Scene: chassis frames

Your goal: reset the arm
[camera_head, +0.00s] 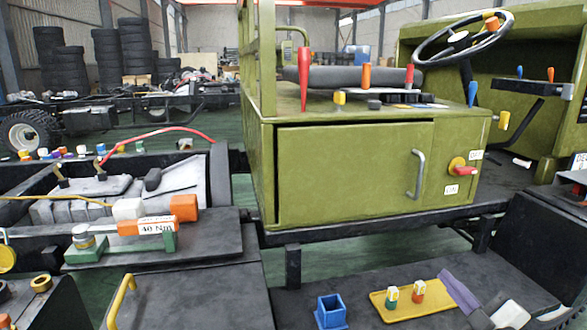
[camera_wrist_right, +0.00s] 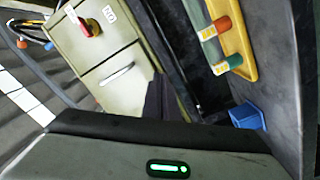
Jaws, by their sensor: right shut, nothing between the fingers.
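My right arm comes in at the lower right of the head view. Its gripper (camera_head: 459,291) is a narrow dark purple-grey shape beside the right end of a yellow tray (camera_head: 405,303). The gripper is shut and holds nothing. In the right wrist view the dark fingers (camera_wrist_right: 158,100) stand together in front of the green cabinet. I cannot tell whether the gripper touches the tray. My left gripper is not in view.
The tray carries an orange and a green piece with pale tops. A blue open box (camera_head: 330,312) stands to its left. The green cabinet (camera_head: 345,175) with a red switch (camera_head: 462,168) rises behind. A tool board (camera_head: 150,245) lies at left.

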